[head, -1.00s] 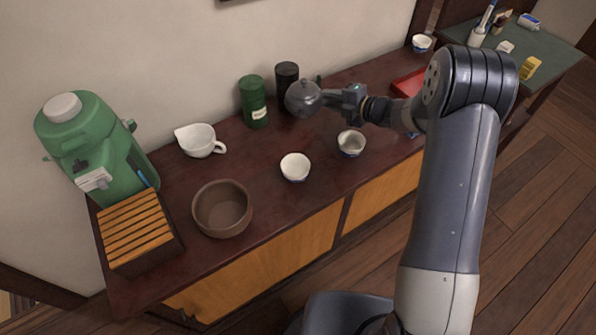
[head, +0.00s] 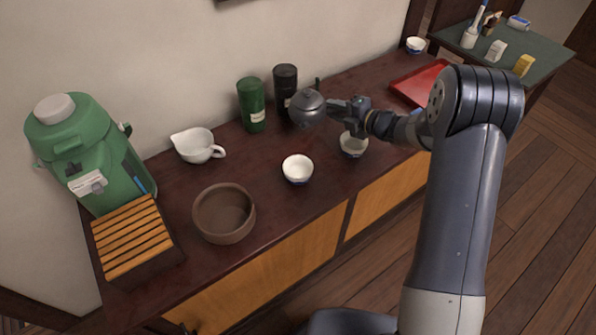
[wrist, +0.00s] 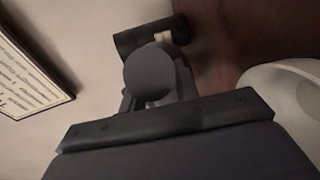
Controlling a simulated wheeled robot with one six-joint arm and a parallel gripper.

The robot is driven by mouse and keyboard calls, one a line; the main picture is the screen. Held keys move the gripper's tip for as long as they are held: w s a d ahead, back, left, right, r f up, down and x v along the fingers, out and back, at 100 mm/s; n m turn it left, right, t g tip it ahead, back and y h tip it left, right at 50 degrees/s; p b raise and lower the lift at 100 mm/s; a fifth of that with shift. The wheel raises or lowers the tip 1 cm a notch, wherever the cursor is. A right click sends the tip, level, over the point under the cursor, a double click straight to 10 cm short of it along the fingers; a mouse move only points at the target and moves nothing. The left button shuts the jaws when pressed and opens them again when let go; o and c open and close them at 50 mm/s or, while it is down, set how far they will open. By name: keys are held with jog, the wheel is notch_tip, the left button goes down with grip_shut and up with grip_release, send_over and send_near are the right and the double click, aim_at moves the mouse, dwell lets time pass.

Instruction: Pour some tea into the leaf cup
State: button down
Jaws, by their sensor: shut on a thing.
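A round dark grey teapot (head: 309,112) hangs in the air over the cabinet top, in front of the canisters. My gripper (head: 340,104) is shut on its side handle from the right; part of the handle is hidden. One white cup (head: 298,169) stands below the teapot, towards the cabinet's front edge. A second white cup (head: 354,147) stands to its right, below my gripper, and a third (head: 415,45) is at the far end. I cannot tell which is the leaf cup. In the wrist view a dark rounded part of the teapot (wrist: 150,75) fills the centre.
A green canister (head: 252,105) and a black canister (head: 285,88) stand by the wall. To the left are a white spouted pitcher (head: 196,146), a brown bowl (head: 223,236), a slatted box (head: 132,240) and a green dispenser (head: 85,150). A red tray (head: 420,84) lies right.

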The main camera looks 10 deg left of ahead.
aim_at(320, 105)
jog(key=s+n+b, duration=0.1)
jog(key=b, duration=0.1)
jog(key=s+r+n+t+y+b, duration=0.1)
jog(key=b, duration=0.1)
jog(key=s+r+n+t+b, duration=0.1)
jog(key=s+b, duration=0.1)
jog(key=b, duration=0.1)
jog(key=shift+d+y, duration=0.2)
jog(key=shift+y, duration=0.2)
jog(key=shift+s+d+r+n+b, duration=0.1)
jog(key=shift+s+r+n+b, duration=0.05)
jog(key=shift+s+b, duration=0.2)
jog(key=shift+s+r+n+b, duration=0.15)
jog(key=shift+s+b, duration=0.1)
jog(key=shift+s, duration=0.15)
jog(key=shift+s, duration=0.15)
jog(key=shift+s+r+n+t+y+b, duration=0.15)
jog(key=shift+r+n+t+y+b, duration=0.15)
jog(key=shift+n+y+b, duration=0.15)
dwell(0.6)
jog(key=shift+r, duration=0.1)
